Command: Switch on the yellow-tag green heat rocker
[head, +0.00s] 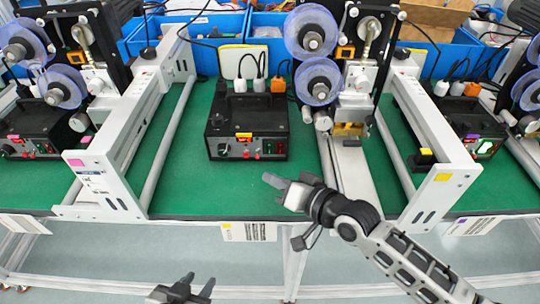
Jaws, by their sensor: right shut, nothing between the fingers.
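The black control box (248,122) with a yellow tag (244,135) on its top front edge stands on the green bench in the middle. Its front panel has a dark round knob (224,149) at the left and small red parts (257,156) along the lower edge. The green rocker is too small to make out, and its on or off position cannot be told. My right gripper (270,181) is shut and empty, in front of the box and apart from it, pointing left. My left gripper (199,281) is at the bottom edge, fingers apart, empty and away from the bench.
White frames (105,185) flank the middle station. Blue spools (319,82) stand right of the box. Green bench surface (190,190) in front is clear.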

